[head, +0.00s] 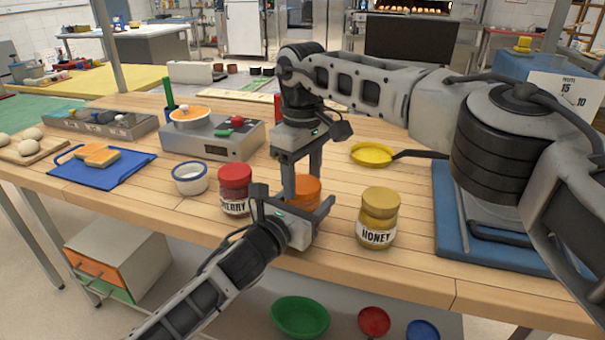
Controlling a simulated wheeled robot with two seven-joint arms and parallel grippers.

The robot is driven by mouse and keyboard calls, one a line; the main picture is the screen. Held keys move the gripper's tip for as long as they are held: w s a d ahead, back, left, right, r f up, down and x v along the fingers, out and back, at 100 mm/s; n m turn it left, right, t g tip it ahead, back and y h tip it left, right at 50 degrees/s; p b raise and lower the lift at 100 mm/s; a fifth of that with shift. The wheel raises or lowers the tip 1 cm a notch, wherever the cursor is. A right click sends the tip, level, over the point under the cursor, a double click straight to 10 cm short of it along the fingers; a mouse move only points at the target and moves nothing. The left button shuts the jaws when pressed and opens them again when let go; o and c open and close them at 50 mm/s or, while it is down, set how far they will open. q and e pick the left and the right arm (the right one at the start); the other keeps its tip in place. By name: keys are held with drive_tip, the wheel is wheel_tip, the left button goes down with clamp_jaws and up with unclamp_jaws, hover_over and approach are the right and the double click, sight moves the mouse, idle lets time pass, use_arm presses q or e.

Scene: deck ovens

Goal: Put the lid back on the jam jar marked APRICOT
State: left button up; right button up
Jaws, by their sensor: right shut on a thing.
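An orange-topped jar (308,190) stands between the cherry and honey jars, mostly hidden by my two grippers; its label is out of sight. My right gripper (302,190) points straight down and is shut on an orange lid at the jar's top. I cannot tell whether the lid touches the rim. My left gripper (294,205) reaches in low from the front left, its fingers spread apart either side of the jar. A red-lidded jar reading CHERRY (235,190) stands to the left. A yellow-lidded jar marked HONEY (377,220) stands to the right.
A yellow pan (371,154) lies behind the honey jar. A blue tray (448,215) is at the right. Bare wood shows in front of the jars.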

drive_tip(key=o, duration=0.9)
drive_tip(key=shift+o, duration=0.2)
drive_tip(key=shift+r, duration=0.1)
drive_tip(key=shift+r, duration=2.2)
drive_tip(key=shift+c, duration=0.4)
